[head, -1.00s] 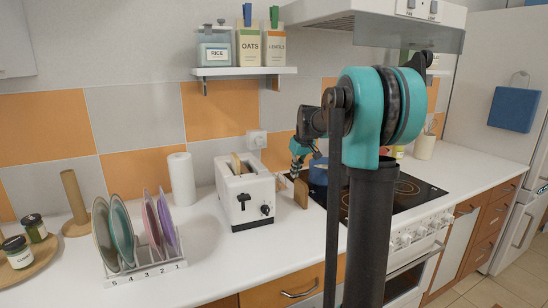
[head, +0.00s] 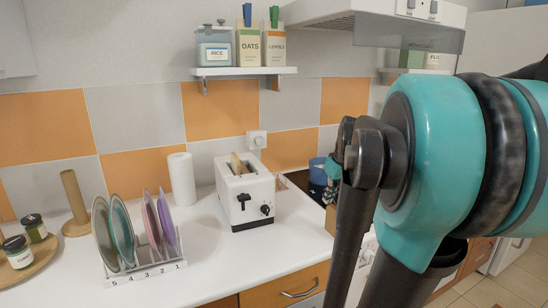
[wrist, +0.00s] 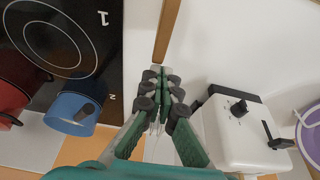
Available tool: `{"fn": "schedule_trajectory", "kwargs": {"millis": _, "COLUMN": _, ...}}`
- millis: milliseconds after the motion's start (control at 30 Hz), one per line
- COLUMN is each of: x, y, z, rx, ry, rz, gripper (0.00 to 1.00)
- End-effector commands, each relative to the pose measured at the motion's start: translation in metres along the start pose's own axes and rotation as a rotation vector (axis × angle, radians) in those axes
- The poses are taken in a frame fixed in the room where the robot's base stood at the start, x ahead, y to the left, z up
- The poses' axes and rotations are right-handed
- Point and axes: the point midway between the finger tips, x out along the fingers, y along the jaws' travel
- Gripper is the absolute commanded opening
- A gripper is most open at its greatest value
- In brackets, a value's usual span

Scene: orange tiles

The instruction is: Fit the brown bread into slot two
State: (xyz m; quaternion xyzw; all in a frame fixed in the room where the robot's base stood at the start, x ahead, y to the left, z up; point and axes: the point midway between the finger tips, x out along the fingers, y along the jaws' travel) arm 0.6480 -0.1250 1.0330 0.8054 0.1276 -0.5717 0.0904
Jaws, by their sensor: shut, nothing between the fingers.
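The white toaster (head: 245,207) stands on the counter, and a tan slice (head: 237,164) pokes up from its top. It also shows in the wrist view (wrist: 225,140), right of my gripper. My gripper (wrist: 160,74) is shut, between the toaster and the hob. A thin brown slab (wrist: 167,32), apparently the brown bread seen edge-on, extends from right at my fingertips; I cannot tell whether it touches them. In the head view a brown piece (head: 330,219) shows beside my arm, which hides most of that area.
The black hob (wrist: 62,55) lies left of my gripper in the wrist view, with a blue pot (wrist: 72,110) and a red pot (wrist: 10,100). A plate rack (head: 150,270) with several plates stands left of the toaster. Counter in front of the toaster is clear.

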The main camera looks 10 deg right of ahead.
Motion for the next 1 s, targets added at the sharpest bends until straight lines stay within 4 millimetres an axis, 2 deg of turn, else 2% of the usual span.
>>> {"fn": "schedule_trajectory", "kwargs": {"millis": 100, "x": -0.007, "y": 0.000, "z": 0.021, "rx": 0.003, "ry": 0.000, "rz": 0.001, "gripper": 0.00}}
{"fn": "schedule_trajectory", "kwargs": {"millis": 300, "x": -0.013, "y": 0.000, "z": 0.036, "rx": 0.000, "ry": 0.001, "rz": 0.001, "gripper": 0.00}}
{"fn": "schedule_trajectory", "kwargs": {"millis": 867, "x": -0.012, "y": 0.000, "z": 0.036, "rx": -0.001, "ry": 0.000, "rz": 0.000, "gripper": 0.00}}
{"fn": "schedule_trajectory", "kwargs": {"millis": 1000, "x": -0.010, "y": 0.000, "z": 0.029, "rx": -0.001, "ry": 0.000, "rz": 0.000, "gripper": 0.00}}
